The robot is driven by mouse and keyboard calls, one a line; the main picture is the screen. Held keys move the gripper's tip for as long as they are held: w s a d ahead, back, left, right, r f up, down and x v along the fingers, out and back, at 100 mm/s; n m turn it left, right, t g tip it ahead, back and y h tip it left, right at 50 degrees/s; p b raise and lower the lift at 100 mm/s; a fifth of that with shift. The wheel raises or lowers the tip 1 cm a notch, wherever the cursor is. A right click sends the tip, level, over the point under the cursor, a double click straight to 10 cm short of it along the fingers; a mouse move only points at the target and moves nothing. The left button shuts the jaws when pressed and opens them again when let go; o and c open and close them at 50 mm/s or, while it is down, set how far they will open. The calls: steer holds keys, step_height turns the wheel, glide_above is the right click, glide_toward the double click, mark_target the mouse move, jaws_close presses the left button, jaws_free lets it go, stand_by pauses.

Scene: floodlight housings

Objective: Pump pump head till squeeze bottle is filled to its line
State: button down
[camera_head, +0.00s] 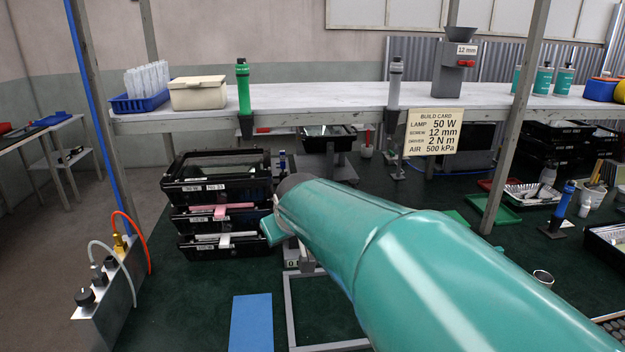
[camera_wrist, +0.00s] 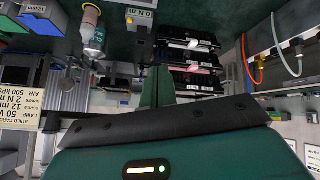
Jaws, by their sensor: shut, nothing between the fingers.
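My gripper (camera_wrist: 156,78) shows in the wrist view as one dark green block of fingers with no visible gap and nothing held. In the head view my large teal arm hides most of the work area, and the gripper end is only partly visible. The wrist view is upside down. A bottle (camera_wrist: 93,38) with a white and teal body and a pale pinkish end is at its upper left, apart from my gripper. I cannot tell whether it is the squeeze bottle or the pump bottle. No pump head or fill line can be made out.
Stacked black bins (camera_head: 215,190) stand left of my arm. A white shelf (camera_head: 310,97) crosses above the bench, with a build card (camera_head: 433,131) on its edge. Several teal bottles (camera_head: 543,79) stand at its right. A valve panel (camera_head: 105,290) with hoses is at left. A blue mat (camera_head: 251,323) lies in front.

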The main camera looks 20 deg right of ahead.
steer(key=w+d+f+t, duration=0.1)
steer(key=w+d+t, duration=0.1)
steer(key=w+d, duration=0.65)
steer(key=w+d+f+t, duration=0.2)
steer(key=w+d, duration=0.1)
steer(key=w, duration=1)
steer(key=w+d+f+m+t+h, duration=0.1)
steer(key=w+d+m, duration=0.1)
steer(key=d, duration=0.9)
steer(key=w+d+f+m+t+h, duration=0.2)
steer(key=w+d, duration=0.2)
steer(key=d, duration=0.8)
steer(key=shift+w+f, duration=0.15)
steer(key=shift+f, duration=0.15)
steer(key=shift+d, duration=0.1)
